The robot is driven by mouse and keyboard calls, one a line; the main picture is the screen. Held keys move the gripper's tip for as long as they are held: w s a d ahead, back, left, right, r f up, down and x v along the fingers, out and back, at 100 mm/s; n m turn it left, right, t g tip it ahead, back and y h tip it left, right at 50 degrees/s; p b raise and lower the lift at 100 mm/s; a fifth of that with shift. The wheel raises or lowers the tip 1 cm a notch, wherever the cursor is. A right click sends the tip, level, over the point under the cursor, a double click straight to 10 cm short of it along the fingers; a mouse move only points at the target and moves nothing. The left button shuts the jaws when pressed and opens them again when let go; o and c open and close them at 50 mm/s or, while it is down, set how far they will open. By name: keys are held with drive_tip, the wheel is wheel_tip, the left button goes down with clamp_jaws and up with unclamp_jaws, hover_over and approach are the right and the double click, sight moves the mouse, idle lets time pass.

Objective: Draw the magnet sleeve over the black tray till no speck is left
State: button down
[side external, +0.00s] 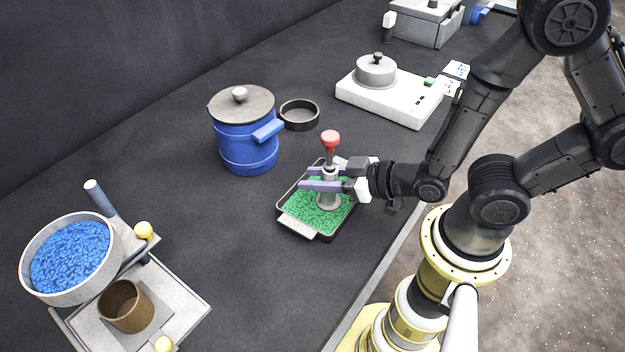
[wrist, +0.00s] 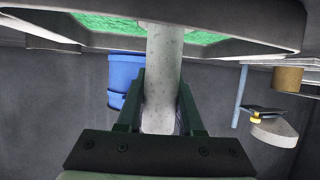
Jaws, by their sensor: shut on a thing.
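The magnet sleeve (side external: 328,187) is a grey upright cylinder with a red knob on top and a wider round foot. My gripper (side external: 322,179) is shut on its shaft, with a finger on each side. In the wrist view the fingers of my gripper (wrist: 163,115) close around the grey shaft of the sleeve (wrist: 163,60). The black tray (side external: 283,213) lies under it, its floor covered with green grains. The foot stands over the grains; whether it touches them I cannot tell. The tray rim (wrist: 230,46) also shows in the wrist view. Dark specks are too small to make out.
A blue lidded pot (side external: 247,145) and a small black dish (side external: 300,115) stand behind the tray. A white scale-like device (side external: 400,100) is at back right. A sieve of blue grains (side external: 100,290) and a brown cup (side external: 127,309) are at front left. The table between is clear.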

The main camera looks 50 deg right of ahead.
drive_tip(key=shift+w+d, duration=0.1)
drive_tip(key=shift+d, duration=1.2)
drive_tip(key=shift+a, duration=2.4)
drive_tip(key=shift+s+d, duration=0.3)
drive_tip(key=shift+d, duration=0.5)
drive_tip(key=shift+s+d, duration=0.3)
drive_tip(key=shift+d, duration=0.55)
drive_tip(key=shift+s+d, duration=0.3)
drive_tip(key=shift+d, duration=0.5)
drive_tip(key=shift+s+a, duration=0.1)
drive_tip(key=shift+a, duration=2.45)
drive_tip(key=shift+d, duration=2.6)
drive_tip(key=shift+a+r, duration=0.1)
drive_tip(key=shift+a, duration=2.55)
wheel_tip(320, 180, up, 2)
drive_tip(key=shift+d+r, duration=0.1)
drive_tip(key=shift+d, duration=0.05)
drive_tip(key=shift+r, duration=2.95)
